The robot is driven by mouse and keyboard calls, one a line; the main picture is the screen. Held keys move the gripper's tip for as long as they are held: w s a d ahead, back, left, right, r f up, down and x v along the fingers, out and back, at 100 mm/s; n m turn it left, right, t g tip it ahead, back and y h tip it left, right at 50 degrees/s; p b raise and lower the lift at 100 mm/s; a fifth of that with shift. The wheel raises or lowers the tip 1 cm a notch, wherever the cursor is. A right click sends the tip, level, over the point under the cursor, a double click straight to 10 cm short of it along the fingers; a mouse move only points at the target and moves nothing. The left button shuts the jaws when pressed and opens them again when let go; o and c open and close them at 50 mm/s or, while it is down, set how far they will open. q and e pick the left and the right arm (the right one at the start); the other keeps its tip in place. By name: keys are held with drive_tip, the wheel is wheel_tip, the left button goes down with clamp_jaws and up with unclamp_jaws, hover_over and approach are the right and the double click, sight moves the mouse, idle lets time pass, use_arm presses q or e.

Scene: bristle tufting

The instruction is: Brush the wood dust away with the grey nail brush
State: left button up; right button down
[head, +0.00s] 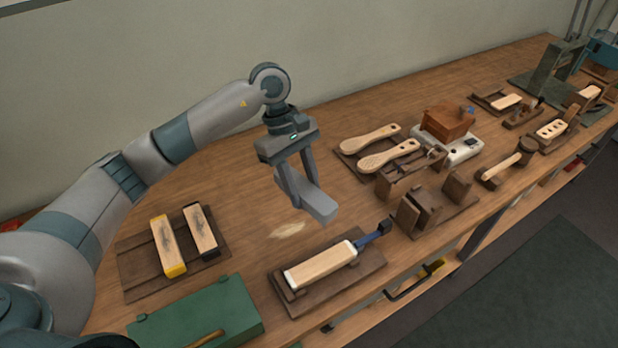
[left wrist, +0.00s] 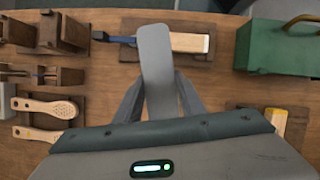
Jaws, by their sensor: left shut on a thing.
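My left gripper (head: 301,178) is shut on the grey nail brush (head: 320,205) and holds it over the bench. The brush also shows in the left wrist view (left wrist: 156,62), lengthwise between the two fingers. The pale wood dust (head: 289,229) lies in a small patch on the bench top, just below and left of the brush in the head view. The brush appears to be above the bench, apart from the dust. The brush's bristles cannot be made out. In the left wrist view I cannot make out the dust. My right gripper is in neither view.
A wooden block on a dark board (head: 372,276) stands in front of the dust, with a blue-handled tool. A green box (head: 195,318) and a board with two brushes (head: 137,270) are at left. Paddle brushes (head: 388,156) and dark wooden fixtures (head: 437,208) stand at right.

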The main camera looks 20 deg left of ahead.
use_arm(q)
drive_tip(key=s+a+r+m+g+y, duration=0.2)
drive_tip(key=s+a+r+m+y, duration=0.1)
drive_tip(key=s+m, duration=0.6)
drive_tip(key=shift+r+m+y, duration=0.15)
drive_tip(key=shift+m+y, duration=0.35)
drive_tip(key=shift+m, duration=1.1)
drive_tip(key=shift+s+a, duration=0.1)
drive_tip(key=shift+a, duration=0.1)
